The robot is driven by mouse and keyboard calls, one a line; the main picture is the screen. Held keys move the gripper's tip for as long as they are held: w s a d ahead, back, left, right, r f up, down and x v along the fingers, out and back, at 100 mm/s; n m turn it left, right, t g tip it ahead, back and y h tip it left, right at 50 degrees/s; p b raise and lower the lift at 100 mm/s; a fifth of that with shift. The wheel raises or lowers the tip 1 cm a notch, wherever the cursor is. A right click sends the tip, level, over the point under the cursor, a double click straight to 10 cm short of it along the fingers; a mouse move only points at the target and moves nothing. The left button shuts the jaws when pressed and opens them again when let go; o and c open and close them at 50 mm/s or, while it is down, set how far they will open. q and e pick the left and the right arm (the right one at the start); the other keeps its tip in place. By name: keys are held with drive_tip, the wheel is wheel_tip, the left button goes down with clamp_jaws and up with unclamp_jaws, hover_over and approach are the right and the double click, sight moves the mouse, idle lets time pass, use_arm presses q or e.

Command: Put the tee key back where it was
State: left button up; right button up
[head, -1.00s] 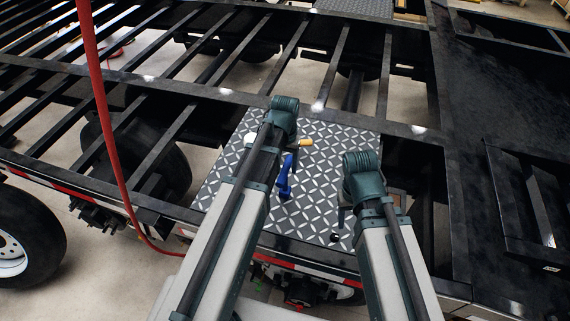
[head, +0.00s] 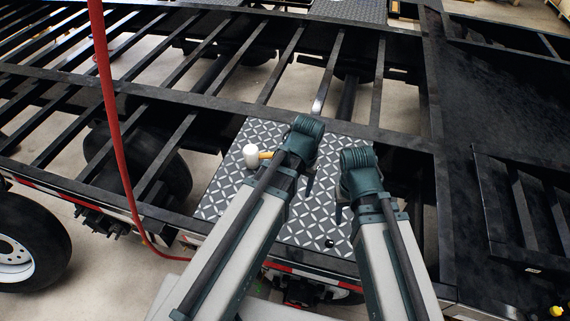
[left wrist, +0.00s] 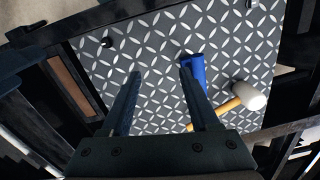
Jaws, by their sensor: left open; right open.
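A blue tool (left wrist: 194,68), which looks like the tee key, lies on the diamond-patterned plate (head: 232,190). In the left wrist view it sits beside and partly behind the right-hand finger. In the head view my left arm hides it. My left gripper (left wrist: 160,73) is open and empty above the plate; it also shows in the head view (head: 308,188). I cannot tell whether a finger touches the blue tool. My right gripper (head: 340,212) is open near the right side of the plate, its fingers mostly hidden.
A white-headed mallet (head: 251,155) with a wooden handle lies on the plate; it also shows in the left wrist view (left wrist: 249,95). A small black fitting (head: 329,243) sits near the plate's front edge. Black frame beams surround the plate. A red hose (head: 113,110) hangs at left.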

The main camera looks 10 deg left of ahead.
use_arm(q)
drive_tip(key=s+d+m, duration=0.1)
drive_tip(key=s+d, duration=0.2)
drive_tip(key=s, duration=0.3)
drive_tip(key=shift+s+d+y, duration=0.2)
drive_tip(key=shift+s+y, duration=0.1)
wheel_tip(320, 180, down, 12)
drive_tip(key=b, duration=1.2)
drive_tip(key=shift+f+m, duration=0.25)
drive_tip(key=shift+m, duration=0.05)
idle(0.7)
